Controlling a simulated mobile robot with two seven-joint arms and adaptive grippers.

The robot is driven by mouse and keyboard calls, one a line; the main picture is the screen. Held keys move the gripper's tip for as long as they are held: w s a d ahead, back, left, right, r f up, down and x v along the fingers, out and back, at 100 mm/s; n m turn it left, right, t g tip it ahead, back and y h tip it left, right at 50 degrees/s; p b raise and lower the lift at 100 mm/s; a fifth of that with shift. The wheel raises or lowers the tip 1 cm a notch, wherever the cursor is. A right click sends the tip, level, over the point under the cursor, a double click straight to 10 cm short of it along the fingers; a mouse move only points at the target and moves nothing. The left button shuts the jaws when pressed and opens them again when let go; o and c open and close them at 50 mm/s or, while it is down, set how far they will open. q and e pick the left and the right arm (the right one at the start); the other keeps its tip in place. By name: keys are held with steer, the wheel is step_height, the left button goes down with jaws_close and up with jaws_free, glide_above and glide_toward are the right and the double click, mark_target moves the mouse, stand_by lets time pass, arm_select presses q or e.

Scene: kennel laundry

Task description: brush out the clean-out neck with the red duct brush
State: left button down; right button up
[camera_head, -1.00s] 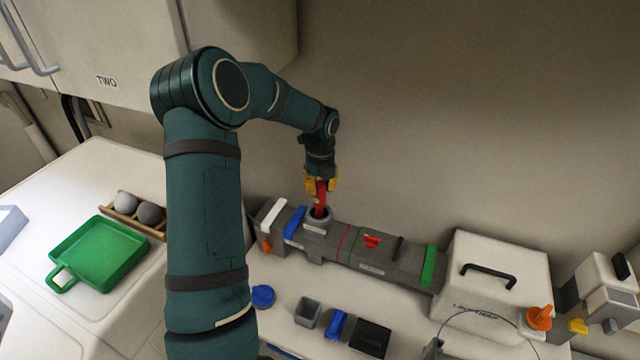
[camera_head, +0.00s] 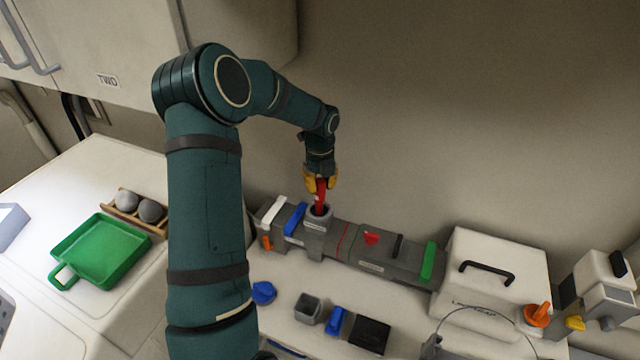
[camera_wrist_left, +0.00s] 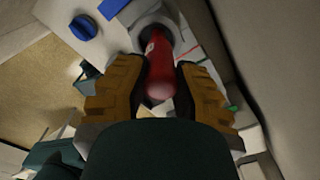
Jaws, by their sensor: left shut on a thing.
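The red duct brush (camera_head: 320,197) stands upright, its lower end inside the round mouth of the grey clean-out neck (camera_head: 316,222). My left gripper (camera_head: 320,182) is shut on the brush handle just above the neck. In the left wrist view the red handle (camera_wrist_left: 159,68) lies between the yellow fingers (camera_wrist_left: 157,88), with the grey neck (camera_wrist_left: 153,27) around its far end. The brush's lower part is hidden inside the neck. My right gripper is not in view.
The grey duct carries a blue bar (camera_head: 295,219), a red knob (camera_head: 371,238) and a green bar (camera_head: 428,261). In front lie a blue cap (camera_head: 263,292), a grey cup (camera_head: 308,309) and a black tray (camera_head: 370,335). A white box (camera_head: 494,252) stands right. A green pan (camera_head: 100,250) lies left.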

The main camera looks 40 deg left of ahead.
arm_select(q)
steer(key=shift+w+r, duration=0.1)
steer(key=shift+r, duration=0.95)
steer(key=shift+s, duration=0.2)
steer(key=shift+s+d, duration=0.15)
steer(key=shift+s, duration=0.05)
step_height(320, 180, up, 13)
stand_by(1.4)
